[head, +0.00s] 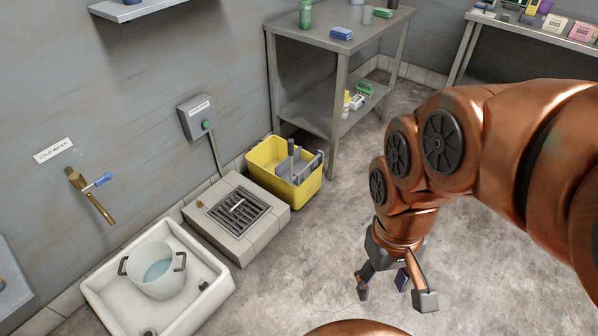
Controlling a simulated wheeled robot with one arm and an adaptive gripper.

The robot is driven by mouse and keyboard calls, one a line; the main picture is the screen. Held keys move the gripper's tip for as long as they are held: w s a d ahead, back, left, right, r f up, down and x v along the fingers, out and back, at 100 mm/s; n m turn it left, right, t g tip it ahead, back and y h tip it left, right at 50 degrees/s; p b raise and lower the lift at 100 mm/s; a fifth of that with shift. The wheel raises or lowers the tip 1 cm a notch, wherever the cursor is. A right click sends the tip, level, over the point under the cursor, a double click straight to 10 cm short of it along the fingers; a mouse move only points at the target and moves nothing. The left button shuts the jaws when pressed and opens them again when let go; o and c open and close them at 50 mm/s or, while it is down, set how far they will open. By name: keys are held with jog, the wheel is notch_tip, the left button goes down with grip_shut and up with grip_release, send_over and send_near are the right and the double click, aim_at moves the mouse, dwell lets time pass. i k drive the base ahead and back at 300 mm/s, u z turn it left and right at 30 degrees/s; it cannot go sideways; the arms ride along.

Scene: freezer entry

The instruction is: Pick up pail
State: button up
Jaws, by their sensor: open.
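A pale pail (156,269) with dark side handles stands upright in a white floor basin (215,277) at the lower left. Bluish water shows inside it. My gripper (392,290) hangs over the bare floor to the right of the basin, well apart from the pail. Its fingers point down and are spread, with nothing between them. A yellow mop bucket (268,160) with a grey wringer stands on the floor behind, against the wall.
A brass tap (90,196) with a blue lever juts from the wall above the basin. A raised tiled block with a drain grate (234,211) lies between basin and yellow bucket. A metal shelf table (335,95) stands behind. The floor around my gripper is clear.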

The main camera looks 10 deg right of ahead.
aim_at(153, 267)
jog(key=k, duration=0.5)
jog(key=u, duration=0.75)
jog(key=i, duration=0.4)
jog(key=u, duration=0.9)
jog(key=i, duration=0.35)
jog(key=u, duration=0.7)
jog(key=i, duration=1.2)
jog(key=z, duration=0.3)
